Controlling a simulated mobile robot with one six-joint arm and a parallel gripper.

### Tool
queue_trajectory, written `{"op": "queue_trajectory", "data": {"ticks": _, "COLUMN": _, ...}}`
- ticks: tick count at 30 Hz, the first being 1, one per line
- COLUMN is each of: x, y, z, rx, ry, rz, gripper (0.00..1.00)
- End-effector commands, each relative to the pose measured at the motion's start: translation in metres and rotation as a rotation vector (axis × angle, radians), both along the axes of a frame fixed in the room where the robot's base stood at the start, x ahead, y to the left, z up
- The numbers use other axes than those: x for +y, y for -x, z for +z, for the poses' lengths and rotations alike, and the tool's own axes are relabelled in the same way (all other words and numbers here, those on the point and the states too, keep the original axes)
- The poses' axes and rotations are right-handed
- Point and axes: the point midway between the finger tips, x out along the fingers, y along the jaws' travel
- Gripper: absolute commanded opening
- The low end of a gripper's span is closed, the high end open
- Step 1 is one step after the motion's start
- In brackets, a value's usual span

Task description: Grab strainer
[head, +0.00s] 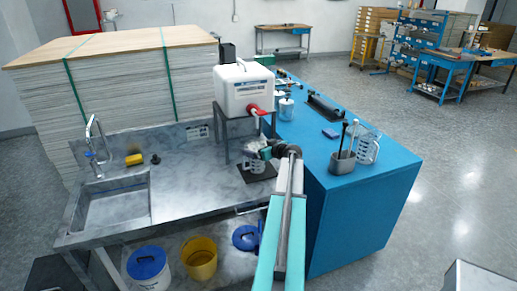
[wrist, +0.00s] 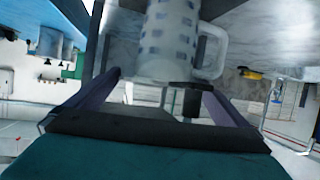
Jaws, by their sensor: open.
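My gripper (head: 266,153) is over the steel counter, right at a clear measuring jug (head: 254,167) on a black mat (head: 262,173). In the wrist view my gripper (wrist: 163,86) is open, with its fingers apart and the jug (wrist: 168,45) just beyond them. A short dark piece (wrist: 189,88) shows between the fingers beside the jug's handle. It could be the strainer's handle, but I cannot tell. The strainer's bowl is not clearly seen; my arm and gripper cover part of the area around the jug.
A white tank (head: 243,88) with a red tap stands on a stand behind the jug. A sink (head: 110,202) and yellow sponge (head: 134,160) are left. The blue bench (head: 335,195) at right holds a grey utensil holder (head: 342,163) and another jug (head: 368,149).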

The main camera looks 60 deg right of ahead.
Motion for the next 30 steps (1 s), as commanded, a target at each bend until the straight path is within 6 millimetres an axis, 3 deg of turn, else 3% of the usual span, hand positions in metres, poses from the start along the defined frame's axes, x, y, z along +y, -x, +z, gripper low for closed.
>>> {"op": "queue_trajectory", "data": {"ticks": 20, "x": -0.0028, "y": -0.0052, "z": -0.0034, "rx": 0.000, "ry": 0.000, "rz": -0.001, "gripper": 1.00}}
{"op": "queue_trajectory", "data": {"ticks": 21, "x": -0.0029, "y": -0.0052, "z": -0.0033, "rx": 0.000, "ry": 0.000, "rz": -0.001, "gripper": 0.98}}
{"op": "queue_trajectory", "data": {"ticks": 26, "x": -0.0029, "y": -0.0050, "z": -0.0033, "rx": 0.000, "ry": 0.001, "rz": -0.002, "gripper": 0.71}}
{"op": "queue_trajectory", "data": {"ticks": 30, "x": -0.0031, "y": -0.0049, "z": -0.0030, "rx": 0.000, "ry": 0.001, "rz": -0.002, "gripper": 0.69}}
